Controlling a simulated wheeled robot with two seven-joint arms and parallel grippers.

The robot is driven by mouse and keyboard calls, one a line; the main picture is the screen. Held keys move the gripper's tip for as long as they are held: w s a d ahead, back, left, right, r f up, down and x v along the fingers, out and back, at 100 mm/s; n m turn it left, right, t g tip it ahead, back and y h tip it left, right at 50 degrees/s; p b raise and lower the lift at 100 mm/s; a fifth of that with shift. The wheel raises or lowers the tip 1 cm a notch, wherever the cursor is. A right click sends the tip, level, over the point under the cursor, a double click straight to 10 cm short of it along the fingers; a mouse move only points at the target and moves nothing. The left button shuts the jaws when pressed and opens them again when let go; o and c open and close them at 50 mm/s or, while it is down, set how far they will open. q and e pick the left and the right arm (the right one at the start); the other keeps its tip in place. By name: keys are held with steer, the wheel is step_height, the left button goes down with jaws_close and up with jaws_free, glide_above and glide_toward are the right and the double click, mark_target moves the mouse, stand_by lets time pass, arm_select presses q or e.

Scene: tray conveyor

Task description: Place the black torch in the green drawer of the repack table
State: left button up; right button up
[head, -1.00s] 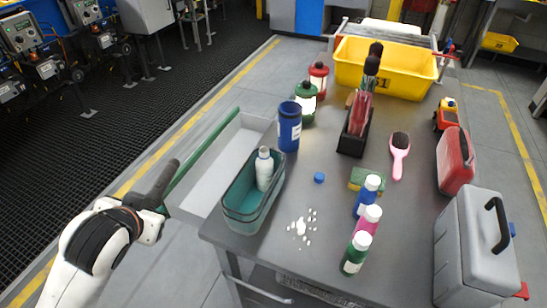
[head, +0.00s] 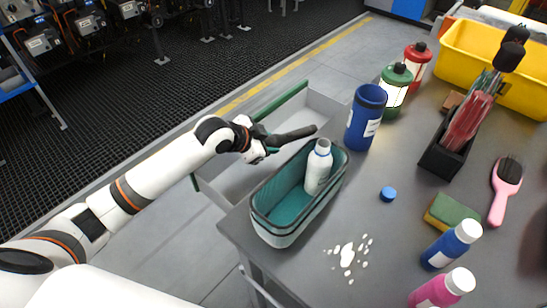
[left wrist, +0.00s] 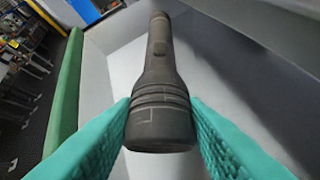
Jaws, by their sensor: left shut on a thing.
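The black torch (head: 292,136) is held in my left gripper (head: 262,146). It lies nearly level above the open drawer (head: 238,178) of the repack table (head: 385,245). The drawer has a green front (head: 278,102) and a pale grey inside. In the left wrist view, the teal finger pads of my left gripper (left wrist: 160,135) press both sides of the torch (left wrist: 158,65) at its ribbed end. The pale drawer inside shows below it, with the green front (left wrist: 66,90) at left. My right gripper is not in view.
A teal bin (head: 285,215) with a white bottle (head: 318,168) stands on the table edge close beside the drawer. A blue cup (head: 365,118) stands behind it. White pills (head: 347,255) and a blue cap (head: 388,194) lie on the tabletop.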

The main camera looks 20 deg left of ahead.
arm_select(q)
steer(key=shift+f, duration=2.25)
steer(key=shift+f, duration=0.1)
steer(key=shift+f, duration=0.5)
steer(key=o, duration=1.1)
steer(key=shift+r, duration=0.2)
steer(key=v, duration=1.2)
steer(key=shift+r+p, duration=0.3)
steer(key=shift+r, duration=0.1)
